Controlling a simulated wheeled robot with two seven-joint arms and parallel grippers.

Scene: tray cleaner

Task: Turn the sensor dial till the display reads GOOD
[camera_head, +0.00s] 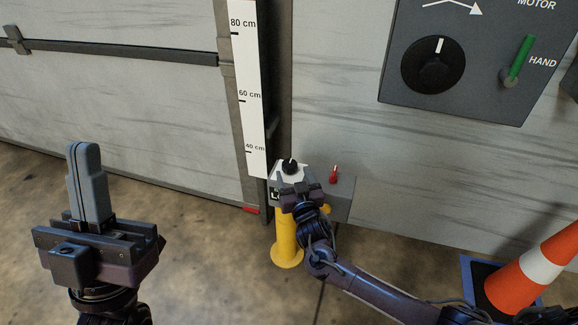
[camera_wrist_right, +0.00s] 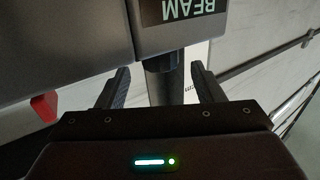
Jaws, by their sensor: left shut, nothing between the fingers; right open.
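The sensor dial (camera_head: 290,167) is a small black knob with a white mark, on top of a grey sensor box on a yellow post. My right gripper (camera_head: 292,183) is at the front of that box, its open fingers close to the dial. In the right wrist view a dark cylinder, apparently the dial (camera_wrist_right: 164,78), stands between the two open fingers; contact cannot be told. My left gripper (camera_head: 87,150) is shut and empty, pointing up, far from the box.
A red switch (camera_head: 333,175) sits on the grey box (camera_head: 342,204) right of the dial. The yellow post (camera_head: 286,240) stands on the floor. A wall panel (camera_head: 480,75) has a large dial and green lever. A traffic cone (camera_head: 530,275) is at the right. Floor at left is clear.

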